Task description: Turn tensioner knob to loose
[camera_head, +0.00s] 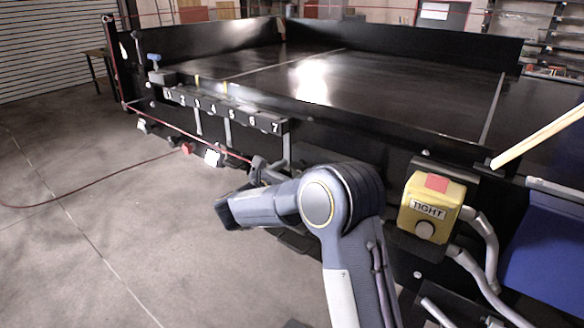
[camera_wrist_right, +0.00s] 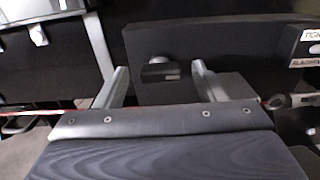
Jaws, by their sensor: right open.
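A partly cut-off label beginning "TIGH" (camera_wrist_right: 312,34) and a "SLACK" label (camera_wrist_right: 304,62) show at the right edge. In the head view my right gripper (camera_head: 266,170) is by the conveyor's front side, below the numbered strip; the knob cannot be made out there. My left gripper is out of view.
A yellow box (camera_head: 432,205) reading "TIGHT", with a round grey button, is on the conveyor frame at the right, with grey hoses beside it. A numbered black strip (camera_head: 220,112) runs along the conveyor's front. The floor (camera_head: 80,220) at left is mostly clear, with a red cable.

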